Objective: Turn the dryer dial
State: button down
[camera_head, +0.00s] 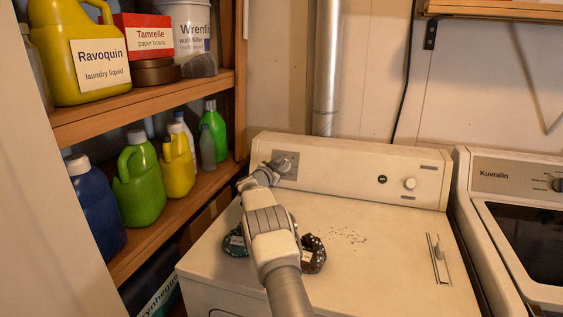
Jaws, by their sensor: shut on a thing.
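The dryer (372,255) is a cream-white machine with a raised control panel (340,172) along its back. The dryer dial (284,165) sits on a grey plate at the panel's left end. My gripper (279,166) reaches the dial from the front and is shut on it. My wrist and the fingers partly hide the dial, so its pointer position cannot be told. A smaller round knob (410,184) and a dark button (382,179) are further right on the panel.
Patterned dark round items (313,254) lie on the dryer top beneath my arm. A second machine (520,205) stands at right. Wooden shelves (150,106) with jugs and bottles are close at left. A metal pipe (327,65) rises behind the panel.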

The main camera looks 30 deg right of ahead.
jog(key=m+g, duration=0.1)
jog(key=m, duration=0.3)
jog(key=m+g, duration=0.1)
jog(key=m, duration=0.1)
jog(key=shift+s+d+f+g+p, duration=0.1)
jog(key=shift+s+f+g+p, duration=0.15)
jog(key=shift+g+p, duration=0.1)
jog(key=shift+m, duration=0.4)
jog(key=c, duration=0.8)
grip_release()
jog(key=shift+r, duration=0.1)
jog(key=v, duration=1.7)
jog(key=shift+a+p, duration=0.3)
jog(key=shift+p, duration=0.1)
